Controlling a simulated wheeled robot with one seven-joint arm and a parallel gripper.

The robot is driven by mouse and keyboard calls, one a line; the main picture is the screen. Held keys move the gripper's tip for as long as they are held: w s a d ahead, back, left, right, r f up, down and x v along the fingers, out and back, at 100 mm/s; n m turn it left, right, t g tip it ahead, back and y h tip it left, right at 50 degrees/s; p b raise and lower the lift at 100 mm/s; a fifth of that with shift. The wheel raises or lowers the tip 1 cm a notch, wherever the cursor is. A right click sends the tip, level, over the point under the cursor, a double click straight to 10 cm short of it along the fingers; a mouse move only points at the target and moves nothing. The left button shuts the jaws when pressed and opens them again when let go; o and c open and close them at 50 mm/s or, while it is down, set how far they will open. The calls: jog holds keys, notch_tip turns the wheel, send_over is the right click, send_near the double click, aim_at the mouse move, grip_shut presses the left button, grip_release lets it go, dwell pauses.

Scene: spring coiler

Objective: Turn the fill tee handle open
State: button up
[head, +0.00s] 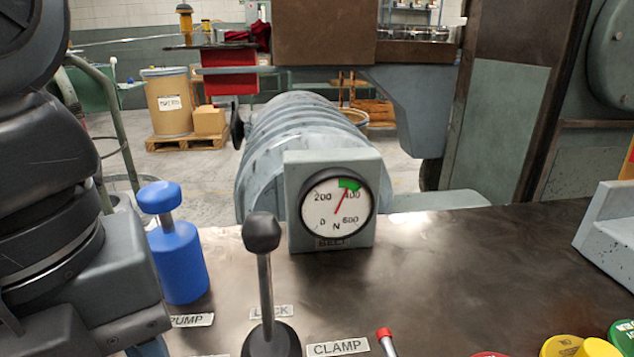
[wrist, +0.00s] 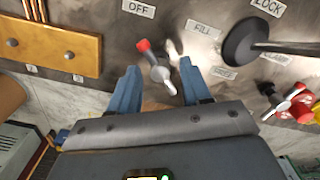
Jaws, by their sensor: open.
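The fill tee handle (wrist: 160,74) shows in the wrist view as a small metal bar with a red end, slanting from upper left to lower right. A FILL label (wrist: 205,30) is on the panel to its upper right. My gripper (wrist: 159,65) is open, with one blue finger on each side of the handle. The handle lies between the fingertips in the picture; I cannot tell whether they touch it or how far above it they are. In the head view the fill handle and my gripper are not visible.
The black LOCK lever (wrist: 242,45) stands right of the fingers; it also shows in the head view (head: 265,285). A red-tipped handle (head: 385,340) is beside the CLAMP label. A blue pump bottle (head: 178,262) and a gauge (head: 336,202) stand nearby. A brass plate (wrist: 50,45) is at left.

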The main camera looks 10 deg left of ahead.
grip_shut()
jog(key=shift+m, duration=0.3)
jog(key=m+b, duration=0.2)
jog(key=m, duration=0.1)
jog(key=shift+f, duration=0.1)
jog(key=m+b, duration=0.1)
jog(key=m, duration=0.8)
jog(key=shift+a+m+b, duration=0.1)
jog(key=shift+m+b, duration=0.25)
jog(key=shift+m, duration=2.35)
